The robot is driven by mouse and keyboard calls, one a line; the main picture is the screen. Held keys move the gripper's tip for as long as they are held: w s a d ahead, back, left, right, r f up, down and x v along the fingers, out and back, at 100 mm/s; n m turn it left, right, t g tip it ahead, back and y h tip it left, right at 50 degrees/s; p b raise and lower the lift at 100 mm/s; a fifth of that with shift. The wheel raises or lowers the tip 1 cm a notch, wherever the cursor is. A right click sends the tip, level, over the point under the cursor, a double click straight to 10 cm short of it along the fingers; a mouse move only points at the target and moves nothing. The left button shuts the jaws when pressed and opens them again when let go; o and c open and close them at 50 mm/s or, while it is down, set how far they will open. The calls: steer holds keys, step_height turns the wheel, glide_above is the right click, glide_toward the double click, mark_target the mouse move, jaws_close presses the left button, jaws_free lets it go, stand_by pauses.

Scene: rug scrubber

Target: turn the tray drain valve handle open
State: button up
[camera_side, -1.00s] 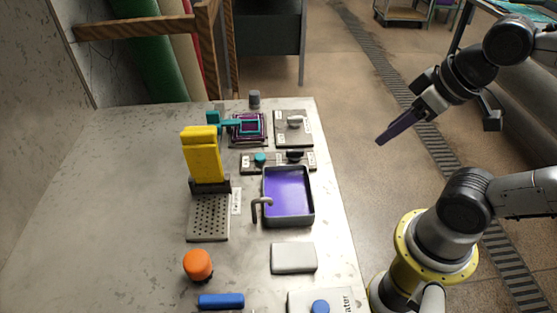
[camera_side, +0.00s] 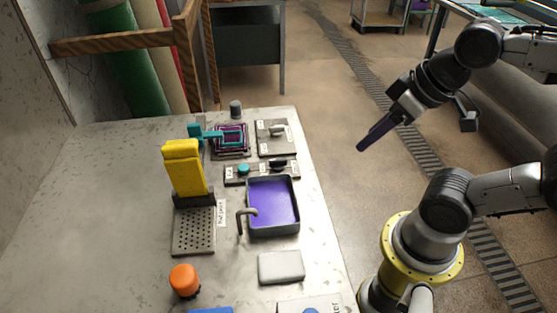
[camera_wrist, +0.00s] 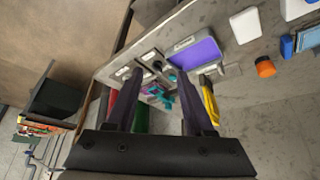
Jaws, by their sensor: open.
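A grey lever handle (camera_side: 278,131) sits on a pale, labelled plate (camera_side: 270,148) at the far right of the table in the side view. Its label is too small to read. A dark-rimmed tray (camera_side: 297,226) holding purple liquid stands nearer, with a bent grey pipe (camera_side: 240,219) at its left side. The tray also shows in the wrist view (camera_wrist: 196,55). My gripper (camera_side: 362,148) is off the table's right edge, above the floor, apart from the handle. Its two dark fingers (camera_wrist: 155,72) are spread and empty in the wrist view.
A strip with teal and black knobs (camera_side: 262,172) lies between plate and tray. A teal-handled purple frame (camera_side: 231,138) is left of the lever plate. A yellow upright piece (camera_side: 183,168), orange knob (camera_side: 184,281) and white block (camera_side: 281,267) stand nearby. The left of the table is clear.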

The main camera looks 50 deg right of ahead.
steer(key=o, duration=0.5)
steer(key=shift+m, duration=0.4)
steer(key=shift+c, duration=0.2)
steer(key=shift+o, duration=0.2)
steer(key=w+r+m, duration=0.4)
steer(key=w, duration=0.1)
steer(key=shift+r+g, duration=0.25)
steer(key=shift+g, duration=0.15)
steer(key=m+g, duration=0.4)
steer(key=g, duration=0.1)
glide_above(278, 159)
step_height(278, 159, down, 8)
step_height(278, 159, down, 14)
steer(key=shift+s+r, duration=0.1)
steer(key=c, duration=1.4)
